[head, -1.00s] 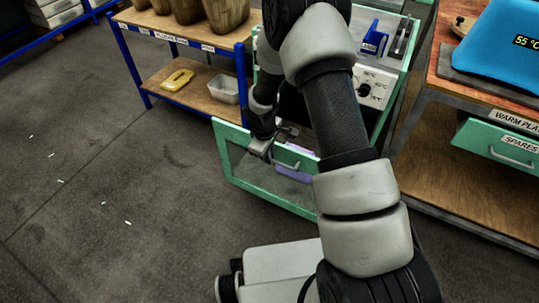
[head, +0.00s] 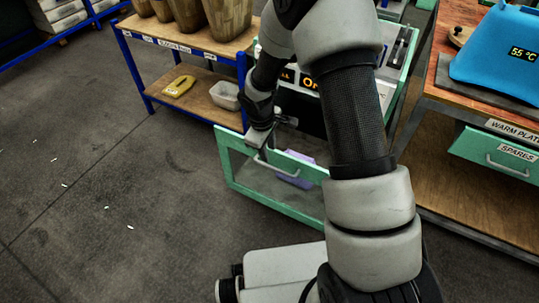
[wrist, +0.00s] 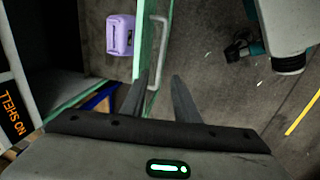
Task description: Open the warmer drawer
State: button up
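The warmer drawer (head: 228,172) is a green-framed, clear-fronted drawer, standing pulled out of its cabinet at the middle of the head view. Its grey bar handle (head: 278,168) is on the front's top rail; the handle also shows in the wrist view (wrist: 163,38). A purple item (wrist: 120,35) lies inside the drawer. My gripper (head: 261,142) is just above the drawer front, near the handle's left end. In the wrist view its two fingers (wrist: 161,82) are spread, with the handle's near end appearing between them. No grip on the handle shows.

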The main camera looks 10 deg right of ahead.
notch_tip(320, 180, up, 8)
jog(key=s+p, duration=0.1)
jog(key=shift+s+a+f+p, duration=0.15)
jog(key=shift+a+p, duration=0.15)
jog(key=shift+a, duration=0.15)
jog(key=s+d+r+m+t, duration=0.1)
jog(key=s+d+r+m, duration=0.25)
jog(key=r, duration=0.65)
jog(key=s+d+r+m+t, duration=0.1)
jog(key=s+d+r+m, duration=0.2)
jog(key=r, duration=0.6)
jog(key=s+r+m+t+y, duration=0.1)
jog(key=s+r+m, duration=0.1)
jog(key=s+r, duration=0.45)
jog(key=s+r+m+t, duration=0.1)
jog(key=s+r+m, duration=0.15)
jog(key=s, duration=0.75)
notch_tip(320, 180, up, 20)
jog(key=p, duration=2)
jog(key=shift+d, duration=0.35)
